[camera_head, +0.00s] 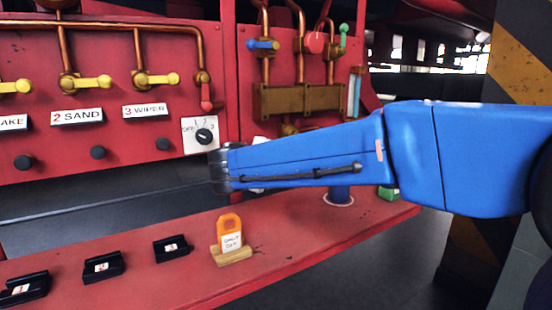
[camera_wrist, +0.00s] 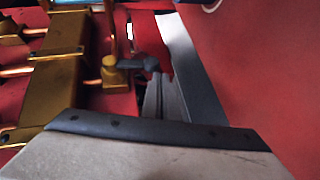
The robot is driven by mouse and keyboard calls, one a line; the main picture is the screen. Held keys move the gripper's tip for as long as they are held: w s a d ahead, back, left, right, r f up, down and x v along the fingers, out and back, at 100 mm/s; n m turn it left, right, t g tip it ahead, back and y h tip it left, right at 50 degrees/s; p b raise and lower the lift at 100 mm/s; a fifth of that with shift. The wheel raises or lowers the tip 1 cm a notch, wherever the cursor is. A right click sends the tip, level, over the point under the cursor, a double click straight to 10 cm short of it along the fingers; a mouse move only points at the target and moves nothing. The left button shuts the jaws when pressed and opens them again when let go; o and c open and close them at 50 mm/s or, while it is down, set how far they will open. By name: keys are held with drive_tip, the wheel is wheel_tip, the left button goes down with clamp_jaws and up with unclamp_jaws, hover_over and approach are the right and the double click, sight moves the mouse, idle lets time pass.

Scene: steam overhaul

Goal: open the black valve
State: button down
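The black valve shows in the wrist view as a dark handle (camera_wrist: 140,63) on a brass fitting (camera_wrist: 115,75). In the head view its brass body (camera_head: 288,130) peeks out below the manifold, and the handle is hidden behind my blue arm. My gripper (camera_wrist: 165,98) shows in the wrist view as grey finger parts just below the dark handle and close to it. I cannot tell whether they touch. The gap between the fingers is not clear. In the head view my gripper is mostly hidden behind the arm.
A brass manifold (camera_head: 300,99) with blue (camera_head: 263,44), red (camera_head: 314,42) and green (camera_head: 344,35) valves is above the arm. A rotary switch (camera_head: 204,135) is left of it. An orange tag (camera_head: 230,231) and several black holders stand on the red shelf (camera_head: 290,245).

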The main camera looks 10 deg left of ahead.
drive_tip(key=shift+w+d+f, duration=0.4)
drive_tip(key=shift+d+f, duration=0.1)
drive_tip(key=shift+d, duration=0.15)
idle(0.4)
drive_tip(key=v, duration=1.7)
drive_tip(key=shift+s, duration=0.15)
drive_tip(key=s+d+f+m+g, duration=0.15)
drive_tip(key=d+f, duration=0.25)
drive_tip(key=d, duration=0.6)
drive_tip(key=s+d+f+m+g, duration=0.1)
drive_tip(key=d+f+m+g, duration=0.2)
drive_tip(key=d, duration=0.6)
drive_tip(key=s+d+f+g, duration=0.1)
drive_tip(key=d+f+g, duration=0.3)
drive_tip(key=d, duration=0.6)
drive_tip(key=s+d+f+m+y, duration=0.2)
drive_tip(key=s+d+f+m, duration=0.2)
drive_tip(key=s+f, duration=0.3)
drive_tip(key=s+d+f+m+g+y, duration=0.1)
drive_tip(key=s+d+f+m+y, duration=0.2)
drive_tip(key=s+d+f, duration=0.3)
drive_tip(key=s+f+m, duration=0.1)
drive_tip(key=s, duration=0.4)
drive_tip(key=shift+s+d+f, duration=0.15)
drive_tip(key=shift+d+f, duration=0.15)
drive_tip(key=shift+d, duration=0.05)
